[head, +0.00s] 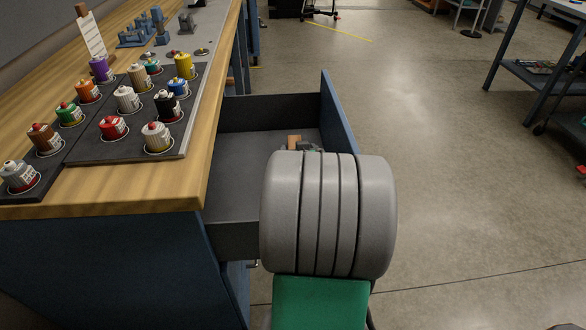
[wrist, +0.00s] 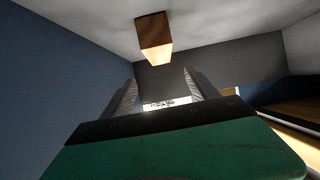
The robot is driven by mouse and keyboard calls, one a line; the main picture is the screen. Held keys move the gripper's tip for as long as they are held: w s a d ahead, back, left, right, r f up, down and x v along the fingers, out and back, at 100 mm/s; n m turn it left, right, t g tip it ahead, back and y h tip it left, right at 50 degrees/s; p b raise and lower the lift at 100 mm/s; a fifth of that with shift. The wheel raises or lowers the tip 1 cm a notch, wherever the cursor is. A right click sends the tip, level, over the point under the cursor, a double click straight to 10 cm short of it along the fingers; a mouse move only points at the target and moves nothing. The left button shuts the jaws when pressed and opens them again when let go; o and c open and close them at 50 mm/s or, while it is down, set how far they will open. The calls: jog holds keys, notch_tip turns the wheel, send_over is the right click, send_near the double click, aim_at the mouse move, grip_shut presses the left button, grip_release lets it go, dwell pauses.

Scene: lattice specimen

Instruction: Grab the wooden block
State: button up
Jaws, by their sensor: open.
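The wooden block (head: 294,141) lies in the open drawer (head: 232,165), partly hidden behind my arm in the head view. In the wrist view the block (wrist: 153,38) shows a brown top face and a brighter end, resting on the grey drawer floor. My gripper (wrist: 160,77) is open, with its two ridged fingers apart and nothing between them. The block appears beyond the fingertips and above them in the picture, not touching either finger. In the head view my arm hides most of the gripper.
The drawer's blue front (head: 340,115) stands to the right of the block, and a dark wall (head: 268,112) closes its far end. The wooden workbench (head: 135,185) is at the left, with several coloured pots on dark trays. The floor (head: 450,190) at the right is clear.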

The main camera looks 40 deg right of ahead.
notch_tip(320, 180, down, 3)
jog(key=shift+r+b, duration=0.1)
jog(key=shift+b, duration=0.5)
jog(key=b+x, duration=0.2)
jog(key=x, duration=0.5)
jog(key=shift+w+d, duration=0.2)
jog(key=shift+w, duration=0.25)
jog(key=shift+r, duration=0.1)
grip_shut()
